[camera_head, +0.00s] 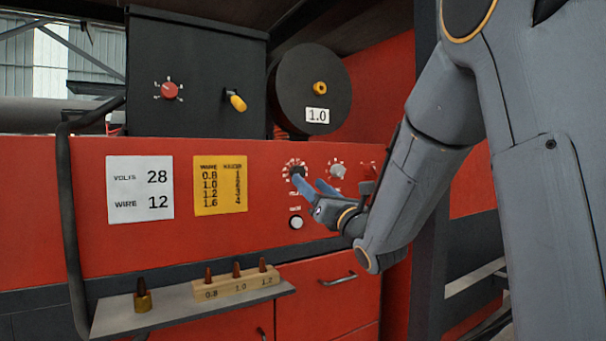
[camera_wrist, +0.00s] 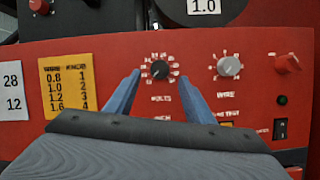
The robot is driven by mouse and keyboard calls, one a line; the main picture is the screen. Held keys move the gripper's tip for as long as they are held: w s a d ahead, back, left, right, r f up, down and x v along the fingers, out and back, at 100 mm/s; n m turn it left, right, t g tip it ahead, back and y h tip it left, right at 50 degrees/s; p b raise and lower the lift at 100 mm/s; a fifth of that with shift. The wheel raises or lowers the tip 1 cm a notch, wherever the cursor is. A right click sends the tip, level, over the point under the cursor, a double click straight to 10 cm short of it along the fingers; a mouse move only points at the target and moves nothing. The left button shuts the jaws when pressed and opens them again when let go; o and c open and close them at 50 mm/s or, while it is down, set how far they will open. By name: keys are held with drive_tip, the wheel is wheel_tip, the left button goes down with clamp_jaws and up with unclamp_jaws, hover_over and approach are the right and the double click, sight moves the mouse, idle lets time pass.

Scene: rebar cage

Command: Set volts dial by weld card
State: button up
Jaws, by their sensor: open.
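The volts dial (camera_wrist: 160,70) is a black knob ringed by white numbers on the red panel, with the word VOLTS under it in the wrist view. In the head view the volts dial (camera_head: 298,172) is partly hidden by my gripper (camera_head: 312,182). My gripper (camera_wrist: 159,76) is open, with one blue finger to each side of the dial; I cannot tell whether they touch it. The white weld card (camera_head: 140,189) reads VOLTS 28 and WIRE 12. Its right edge also shows in the wrist view (camera_wrist: 12,92). The dial's exact setting is too small to read.
A grey wire knob (camera_wrist: 229,66) sits right of the dial, with a red knob (camera_wrist: 287,63) beyond. A yellow wire chart (camera_head: 220,185) is left. A spool (camera_head: 312,85) marked 1.0 hangs above. A shelf (camera_head: 190,307) with several tips juts out below.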

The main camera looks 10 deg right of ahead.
sight(300, 174)
drive_tip(key=p+x, duration=0.1)
drive_tip(key=x, duration=0.3)
drive_tip(key=shift+w+a+r+p, duration=0.1)
drive_tip(key=shift+w+r+p, duration=0.05)
drive_tip(key=shift+w+p, duration=0.25)
drive_tip(key=c, duration=1.1)
drive_tip(key=shift+o, duration=0.2)
drive_tip(key=shift+m+b, duration=0.4)
drive_tip(key=shift+b, duration=0.1)
